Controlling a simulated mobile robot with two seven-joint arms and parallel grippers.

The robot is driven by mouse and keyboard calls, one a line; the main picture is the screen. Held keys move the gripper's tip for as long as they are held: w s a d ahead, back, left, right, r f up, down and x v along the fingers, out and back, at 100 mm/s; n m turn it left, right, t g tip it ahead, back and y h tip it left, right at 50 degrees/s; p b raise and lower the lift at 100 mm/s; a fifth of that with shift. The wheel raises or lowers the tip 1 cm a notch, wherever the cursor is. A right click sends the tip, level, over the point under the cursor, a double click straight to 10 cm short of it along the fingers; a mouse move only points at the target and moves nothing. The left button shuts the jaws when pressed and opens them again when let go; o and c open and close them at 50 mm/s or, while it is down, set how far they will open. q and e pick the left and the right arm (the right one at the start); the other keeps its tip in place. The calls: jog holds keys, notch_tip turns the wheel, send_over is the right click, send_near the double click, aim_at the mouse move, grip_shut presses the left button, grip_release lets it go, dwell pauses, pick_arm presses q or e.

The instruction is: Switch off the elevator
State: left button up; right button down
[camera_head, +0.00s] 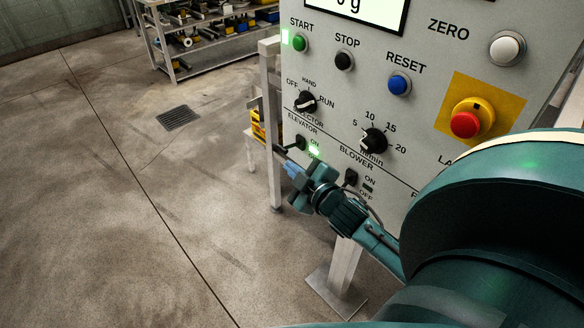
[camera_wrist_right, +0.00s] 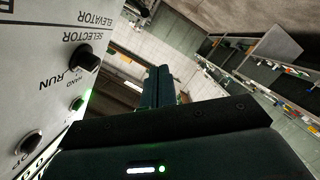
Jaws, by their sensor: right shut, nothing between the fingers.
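The elevator switch (camera_head: 300,142) is a small black toggle under the ELEVATOR label, low on the left of the grey control panel (camera_head: 415,135). A green lamp (camera_head: 314,150) glows beside it at the ON label. My right gripper (camera_head: 288,165) is shut and empty, just below and left of the switch. It partly hides the lower marking there; I cannot tell if it touches the switch. The right wrist view shows its closed fingers (camera_wrist_right: 158,84) beside the panel (camera_wrist_right: 38,75), with the labels upside down. The switch cannot be made out there. My left gripper is out of view.
The selector knob (camera_head: 305,102) sits just above the elevator switch, and the blower switch (camera_head: 351,177) is to its right. A red emergency button (camera_head: 465,124) is at the panel's right. A shelf (camera_head: 205,38) stands behind. The floor at left is clear.

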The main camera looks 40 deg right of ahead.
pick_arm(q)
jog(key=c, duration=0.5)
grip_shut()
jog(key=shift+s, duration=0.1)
pick_arm(e)
jog(key=s+a+f+m+g+y, duration=0.2)
jog(key=s+a+f, duration=0.5)
jog(key=s+a, duration=0.1)
jog(key=s+a+f+m+g+y, duration=0.2)
jog(key=s+a+f, duration=0.5)
jog(key=a, duration=0.4)
jog(key=shift+s+m+g+y, duration=0.3)
jog(key=shift+s+m+g, duration=0.25)
jog(key=shift+g, duration=0.25)
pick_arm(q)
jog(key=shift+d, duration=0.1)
pick_arm(e)
jog(key=shift+d+f, duration=0.1)
